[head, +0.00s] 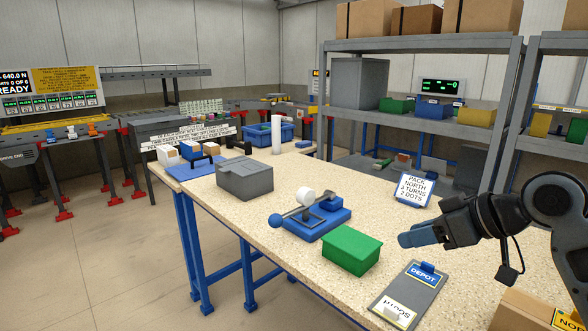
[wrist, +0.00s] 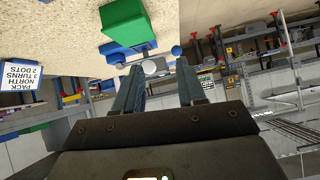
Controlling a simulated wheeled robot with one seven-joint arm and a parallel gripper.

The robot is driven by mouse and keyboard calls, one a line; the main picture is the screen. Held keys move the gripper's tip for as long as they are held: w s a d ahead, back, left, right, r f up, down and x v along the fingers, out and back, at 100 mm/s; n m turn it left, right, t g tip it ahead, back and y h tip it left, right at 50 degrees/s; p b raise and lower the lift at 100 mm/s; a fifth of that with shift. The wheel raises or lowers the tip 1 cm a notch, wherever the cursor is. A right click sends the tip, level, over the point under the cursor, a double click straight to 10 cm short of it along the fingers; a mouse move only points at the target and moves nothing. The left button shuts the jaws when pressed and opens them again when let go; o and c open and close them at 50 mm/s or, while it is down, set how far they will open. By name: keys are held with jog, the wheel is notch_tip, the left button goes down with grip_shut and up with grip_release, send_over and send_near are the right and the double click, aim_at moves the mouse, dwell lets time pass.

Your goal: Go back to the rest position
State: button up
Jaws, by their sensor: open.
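My gripper (head: 408,239) is at the right of the head view, held above the speckled workbench (head: 400,158). It points left over the bench, near the green box (head: 351,254) and the white card reading "PACK NORTH 3 TURNS 2 DOTS" (head: 415,189). In the wrist view the two fingers of my gripper (wrist: 160,92) are apart with nothing between them. The blue lever fixture (head: 318,223) with a white round part stands on the bench left of my gripper, and it shows past the fingertips in the wrist view (wrist: 125,50).
A grey box (head: 245,178) stands on the bench's left side. A grey board with a "DEPOT" label (head: 408,293) lies near the front edge. A cardboard box (head: 525,314) is at lower right. Shelving (head: 421,44) stands behind. Open floor (head: 130,270) lies at left.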

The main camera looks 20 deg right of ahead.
jog(key=w+a+m+t, duration=0.3)
jog(key=a+m+t, duration=0.15)
jog(key=a, duration=0.85)
jog(key=s+a+f+m+t+h, duration=0.25)
jog(key=s+a+f+m, duration=0.25)
jog(key=s+a+f, duration=0.35)
jog(key=s+d+f+n, duration=0.1)
jog(key=s+n, duration=0.1)
jog(key=s, duration=0.8)
jog(key=s+d+n+g+h, duration=0.1)
jog(key=s+d+n, duration=0.1)
jog(key=s, duration=0.9)
jog(key=s+d+f+n, duration=0.1)
jog(key=s+n, duration=0.1)
jog(key=s, duration=0.8)
jog(key=shift+s+d+f+g+h, duration=0.2)
jog(key=shift+s+f+g+h, duration=0.15)
jog(key=shift+s+g, duration=0.05)
